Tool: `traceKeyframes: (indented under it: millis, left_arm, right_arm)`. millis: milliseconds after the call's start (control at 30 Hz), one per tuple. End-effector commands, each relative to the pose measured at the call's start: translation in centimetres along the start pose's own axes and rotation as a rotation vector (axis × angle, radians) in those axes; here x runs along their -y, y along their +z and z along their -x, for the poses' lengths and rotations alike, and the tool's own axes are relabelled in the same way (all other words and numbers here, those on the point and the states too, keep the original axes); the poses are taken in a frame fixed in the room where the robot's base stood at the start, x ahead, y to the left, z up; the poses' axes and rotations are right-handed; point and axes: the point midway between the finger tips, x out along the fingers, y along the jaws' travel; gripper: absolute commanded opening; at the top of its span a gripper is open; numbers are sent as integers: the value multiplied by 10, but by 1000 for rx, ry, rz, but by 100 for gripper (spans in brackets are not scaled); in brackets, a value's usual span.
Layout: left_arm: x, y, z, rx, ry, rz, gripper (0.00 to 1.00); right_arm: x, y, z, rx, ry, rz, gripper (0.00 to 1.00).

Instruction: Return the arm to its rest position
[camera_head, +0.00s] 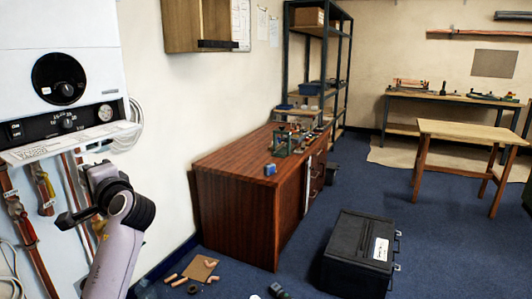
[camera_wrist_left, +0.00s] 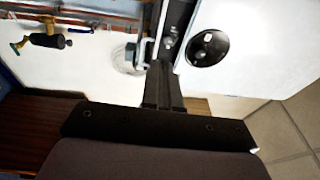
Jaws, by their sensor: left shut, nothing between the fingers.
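My left arm comes up from the lower left in the head view, in front of the copper pipes below the white boiler (camera_head: 60,30). My left gripper (camera_head: 66,219) points left there and is small and dark. In the left wrist view the left gripper (camera_wrist_left: 163,72) shows its two dark fingers together with nothing between them. The boiler's black dial (camera_wrist_left: 207,47) lies beyond the fingers, to the right. I cannot tell the exact gap between gripper and boiler. My right gripper is in neither view.
Copper pipes with valves (camera_head: 25,225) run down the wall beside the arm. A wooden cabinet (camera_head: 235,205) stands right of it. A black toolbox (camera_head: 355,255) and a board with pipe fittings (camera_head: 200,268) lie on the blue floor.

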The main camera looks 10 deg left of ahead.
Motion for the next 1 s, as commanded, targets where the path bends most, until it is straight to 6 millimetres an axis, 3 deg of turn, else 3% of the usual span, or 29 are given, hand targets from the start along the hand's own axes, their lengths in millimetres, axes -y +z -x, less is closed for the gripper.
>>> traceKeyframes:
  millis: [33,167,300,467,600,800,1000]
  left_arm:
    - [-24,-6,6,-54,26,3,0]
    - [-89,-22,30,-211,117,44,0]
    - [-164,-31,70,-379,262,120,0]
    - [-244,-24,129,-529,470,239,0]
    - [-302,-4,189,-610,680,367,0]
    - [-360,40,278,-630,999,587,0]
    - [-384,86,349,-555,1258,804,0]
  right_arm:
    - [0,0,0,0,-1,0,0]
    - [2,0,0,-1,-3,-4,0]
    - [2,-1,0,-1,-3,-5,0]
    - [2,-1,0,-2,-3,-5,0]
    - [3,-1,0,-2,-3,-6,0]
    - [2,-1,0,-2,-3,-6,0]
    - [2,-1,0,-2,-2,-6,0]
